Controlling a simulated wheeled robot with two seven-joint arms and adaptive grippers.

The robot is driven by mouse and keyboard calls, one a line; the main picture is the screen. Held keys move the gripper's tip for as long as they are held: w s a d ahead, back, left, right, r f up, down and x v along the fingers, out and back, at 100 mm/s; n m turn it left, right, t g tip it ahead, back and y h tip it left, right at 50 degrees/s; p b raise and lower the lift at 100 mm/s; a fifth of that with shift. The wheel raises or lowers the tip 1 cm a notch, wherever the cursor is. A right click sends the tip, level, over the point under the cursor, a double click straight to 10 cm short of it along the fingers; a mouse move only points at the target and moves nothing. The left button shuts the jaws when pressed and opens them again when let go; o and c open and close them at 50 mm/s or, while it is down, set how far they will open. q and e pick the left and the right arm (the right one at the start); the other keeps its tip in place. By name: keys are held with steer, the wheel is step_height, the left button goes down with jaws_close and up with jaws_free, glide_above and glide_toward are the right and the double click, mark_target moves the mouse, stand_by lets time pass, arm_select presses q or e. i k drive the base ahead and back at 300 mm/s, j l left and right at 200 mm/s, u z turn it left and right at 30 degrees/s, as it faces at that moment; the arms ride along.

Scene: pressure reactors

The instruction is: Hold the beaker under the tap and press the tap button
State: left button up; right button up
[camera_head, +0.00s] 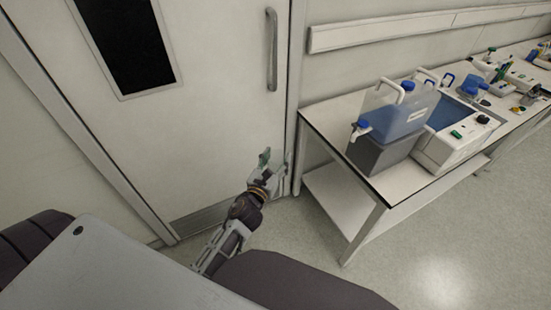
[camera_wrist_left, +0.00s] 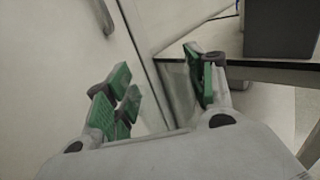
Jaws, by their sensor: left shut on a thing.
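The tap (camera_head: 360,129), with a blue top, sticks out from the left side of a clear container of blue liquid (camera_head: 398,112). The container stands on a dark grey block (camera_head: 380,153) at the near end of the bench. My left gripper (camera_head: 275,164) is in front of the door, left of the bench and apart from the tap. Its green-padded fingers (camera_wrist_left: 160,82) stand apart in the left wrist view, shut on the beaker. The beaker is clear and its outline barely shows between the pads. My right gripper is not in view.
The bench (camera_head: 341,119) runs to the back right; its near edge also shows in the left wrist view (camera_wrist_left: 270,64). A white device with a blue basin (camera_head: 455,135) stands beside the container. A closed door (camera_head: 205,110) is at left. Floor (camera_head: 440,240) in front is clear.

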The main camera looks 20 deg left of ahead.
mark_target(363, 124)
steer(key=j+z, duration=0.3)
steer(key=k+j+z, duration=0.15)
steer(key=j+z, duration=0.2)
steer(key=k+j+z, duration=0.15)
steer(key=j+z, duration=0.15)
steer(key=k+j+z, duration=0.15)
steer(key=j+z, duration=0.15)
